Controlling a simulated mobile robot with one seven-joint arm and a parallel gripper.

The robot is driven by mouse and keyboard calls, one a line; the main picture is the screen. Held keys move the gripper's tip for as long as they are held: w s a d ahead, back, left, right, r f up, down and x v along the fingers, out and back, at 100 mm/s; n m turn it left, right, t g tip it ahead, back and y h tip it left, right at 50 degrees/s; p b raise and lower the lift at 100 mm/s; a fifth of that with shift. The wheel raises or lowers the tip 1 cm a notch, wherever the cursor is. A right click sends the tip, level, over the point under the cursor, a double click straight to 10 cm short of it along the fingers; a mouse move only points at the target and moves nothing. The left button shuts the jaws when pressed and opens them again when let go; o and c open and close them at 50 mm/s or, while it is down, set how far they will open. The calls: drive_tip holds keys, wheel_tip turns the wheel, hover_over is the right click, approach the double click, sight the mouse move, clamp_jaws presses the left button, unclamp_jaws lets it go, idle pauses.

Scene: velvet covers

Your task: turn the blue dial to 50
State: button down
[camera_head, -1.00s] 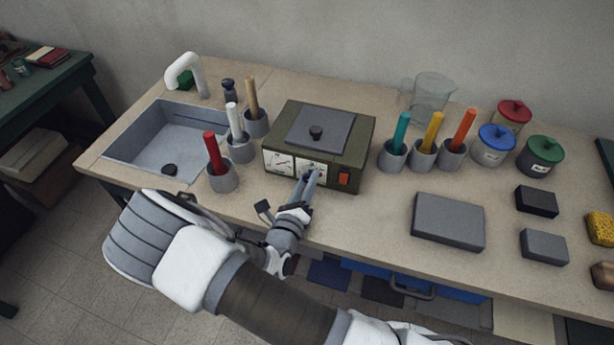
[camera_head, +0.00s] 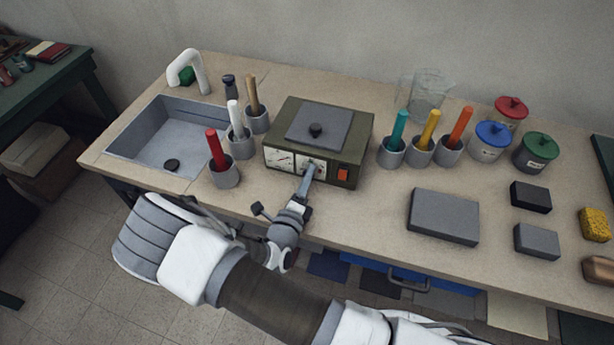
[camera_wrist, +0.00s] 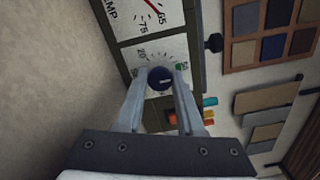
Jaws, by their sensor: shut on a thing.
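A dark green box (camera_head: 340,135) with a grey lid stands on the bench, with white panels on its front. The blue dial (camera_wrist: 160,79) sits on the right-hand white panel, with a small light mark on its face and printed numbers around it. I cannot surely read which number the mark points at. My gripper (camera_head: 310,167) reaches the box front from below; in the wrist view my gripper (camera_wrist: 160,75) has one finger on each side of the dial and is shut on it. In the head view the fingers hide the dial.
A gauge panel (camera_head: 281,160) is left of the dial and an orange switch (camera_head: 343,174) right of it. Cups with a red stick (camera_head: 215,150) and a teal stick (camera_head: 400,131) flank the box. The bench front is clear below it.

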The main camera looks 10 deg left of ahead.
idle(0.3)
drive_tip(key=c, duration=0.5)
unclamp_jaws()
drive_tip(key=shift+c, duration=0.2)
drive_tip(key=shift+s, duration=0.1)
drive_tip(key=s+a+b, duration=0.1)
drive_tip(key=s, duration=1.6)
drive_tip(key=shift+a+b, duration=0.2)
drive_tip(key=shift+b, duration=0.1)
drive_tip(key=shift+s, duration=0.1)
